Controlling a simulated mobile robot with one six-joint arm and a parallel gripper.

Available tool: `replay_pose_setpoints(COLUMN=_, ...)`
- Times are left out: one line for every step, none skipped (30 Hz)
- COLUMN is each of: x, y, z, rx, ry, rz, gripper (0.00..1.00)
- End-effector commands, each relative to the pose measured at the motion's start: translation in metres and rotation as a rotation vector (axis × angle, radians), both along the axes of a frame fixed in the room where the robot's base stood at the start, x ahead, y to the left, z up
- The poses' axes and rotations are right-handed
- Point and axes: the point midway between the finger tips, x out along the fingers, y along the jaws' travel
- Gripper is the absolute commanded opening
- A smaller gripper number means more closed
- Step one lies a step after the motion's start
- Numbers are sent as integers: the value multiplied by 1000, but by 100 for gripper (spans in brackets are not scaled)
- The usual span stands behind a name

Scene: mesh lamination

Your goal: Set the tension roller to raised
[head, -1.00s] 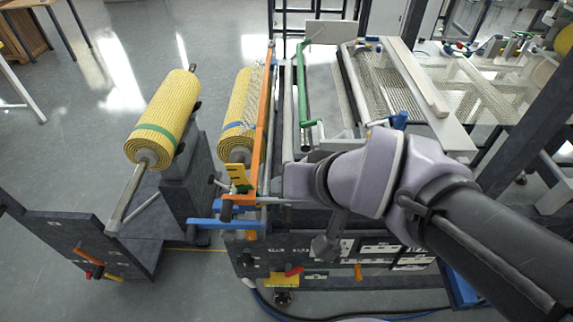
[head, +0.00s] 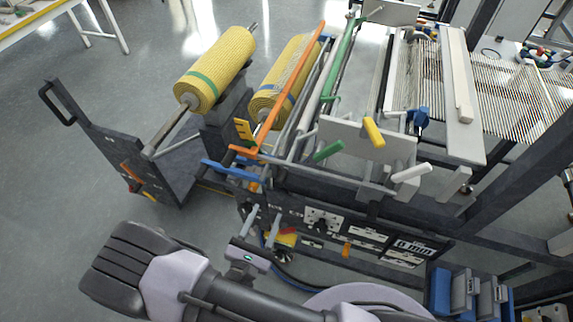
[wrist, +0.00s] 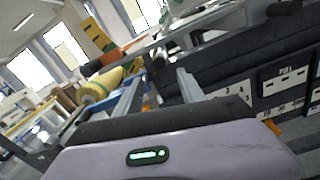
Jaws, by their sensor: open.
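My gripper (head: 264,222) is open and empty, low in front of the machine's front panel. Its two pale fingers also show apart in the wrist view (wrist: 160,85), pointing towards the machine. The machine frame carries several long rollers and bars with coloured ends: an orange bar (head: 296,82), a green bar (head: 345,55), a green handle (head: 328,151), a yellow handle (head: 374,132) and a white handle (head: 411,172). I cannot tell which of these belongs to the tension roller, or whether it is raised. My gripper touches none of these handles.
Blue arms (head: 232,170) jut out at the machine's left end. Blue bins (head: 462,290) stand at lower right.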

Motion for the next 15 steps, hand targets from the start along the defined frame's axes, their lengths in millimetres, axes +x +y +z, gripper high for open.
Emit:
replay_pose_setpoints(x=3, y=-2, z=0, rx=-13, ry=-1, rz=-1, gripper=47)
replay_pose_setpoints(x=8, y=-4, z=0, rx=-15, ry=-1, rz=-3, gripper=47)
replay_pose_setpoints(x=16, y=-7, z=-1, rx=-13, ry=-2, rz=-4, gripper=47)
replay_pose_setpoints(x=23, y=-11, z=-1, rx=-12, ry=-2, rz=-7, gripper=47)
replay_pose_setpoints(x=31, y=-14, z=-1, rx=-10, ry=-1, rz=-8, gripper=47)
replay_pose_setpoints(x=42, y=-18, z=-2, rx=-9, ry=-1, rz=-8, gripper=47)
replay_pose_setpoints(x=50, y=-21, z=-2, rx=-8, ry=-2, rz=-9, gripper=47)
replay_pose_setpoints(x=58, y=-24, z=-1, rx=-7, ry=-2, rz=-9, gripper=47)
replay_pose_setpoints(x=69, y=-27, z=-1, rx=-7, ry=-2, rz=-8, gripper=47)
replay_pose_setpoints(x=76, y=-30, z=-1, rx=-7, ry=-2, rz=-8, gripper=47)
replay_pose_setpoints(x=84, y=-33, z=-1, rx=-6, ry=-3, rz=-8, gripper=47)
replay_pose_setpoints(x=93, y=-36, z=-1, rx=-5, ry=-2, rz=-7, gripper=47)
replay_pose_setpoints(x=100, y=-39, z=-1, rx=-4, ry=-2, rz=-7, gripper=47)
replay_pose_setpoints(x=107, y=-41, z=-1, rx=-5, ry=-3, rz=-7, gripper=47)
replay_pose_setpoints(x=116, y=-44, z=-1, rx=-4, ry=-3, rz=-7, gripper=47)
